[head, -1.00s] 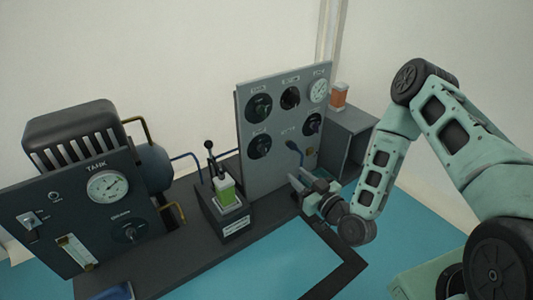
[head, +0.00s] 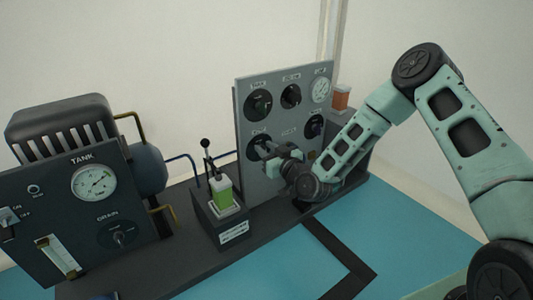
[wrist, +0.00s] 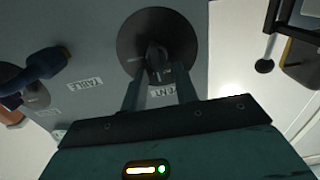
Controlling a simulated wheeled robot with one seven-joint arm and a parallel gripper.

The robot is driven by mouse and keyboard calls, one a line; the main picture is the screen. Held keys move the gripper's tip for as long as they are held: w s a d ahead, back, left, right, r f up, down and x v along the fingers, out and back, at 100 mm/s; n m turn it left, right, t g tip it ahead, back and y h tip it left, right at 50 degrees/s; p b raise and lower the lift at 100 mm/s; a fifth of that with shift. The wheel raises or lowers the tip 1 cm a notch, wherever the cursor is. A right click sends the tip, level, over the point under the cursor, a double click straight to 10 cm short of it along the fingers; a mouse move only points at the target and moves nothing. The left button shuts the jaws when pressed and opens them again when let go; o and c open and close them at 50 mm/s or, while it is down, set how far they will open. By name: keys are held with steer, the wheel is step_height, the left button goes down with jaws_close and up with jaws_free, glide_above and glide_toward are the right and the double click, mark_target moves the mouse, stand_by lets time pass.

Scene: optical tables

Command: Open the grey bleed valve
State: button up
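The upright grey panel (head: 283,127) carries several round dark dials with small labels. No label legibly reads bleed, so I cannot tell which is the bleed valve. My gripper (head: 269,151) is at the lower left dial (head: 254,141), which it partly hides. In the wrist view this dial (wrist: 183,35) has a dark grey bar knob (wrist: 155,58), with a label ending in "ENT" beside it. My gripper's two fingers (wrist: 158,82) are apart, one on each side of the knob's near end. I cannot tell whether they touch it. The knob does not look clamped.
A blue lever (wrist: 35,72) by a "TABLE" label sits close beside my gripper. A dark tank unit (head: 75,210) stands left, and a box with a black lever and green block (head: 223,196) stands between. The blue table (head: 420,225) in front is mostly clear.

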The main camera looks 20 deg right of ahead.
jaws_close()
steer(key=shift+r+m+p, duration=0.1)
steer(key=shift+m+p, duration=0.2)
steer(key=shift+p, duration=0.1)
steer(key=m+p, duration=0.2)
steer(key=shift+d+m+p, duration=0.25)
steer(key=shift+m+p, duration=0.05)
steer(key=shift+m, duration=0.1)
steer(key=m+p, duration=0.2)
steer(key=m, duration=0.1)
steer(key=m+p, duration=0.1)
steer(key=shift+w+d+f+m, duration=0.15)
steer(key=shift+d+f+m, duration=0.05)
steer(key=shift+d+m, duration=0.1)
steer(key=m, duration=0.1)
steer(key=m+p, duration=0.1)
steer(key=m, duration=0.1)
steer(key=f+m+p, duration=0.1)
steer(key=m, duration=0.1)
steer(key=shift+w+d, duration=0.1)
steer(key=shift+d, duration=0.15)
steer(key=shift+f+m+p, duration=0.2)
steer(key=shift+m, duration=1)
steer(key=shift+f+m+p, duration=0.15)
steer(key=shift+f+m, duration=0.05)
steer(key=shift+m, duration=1)
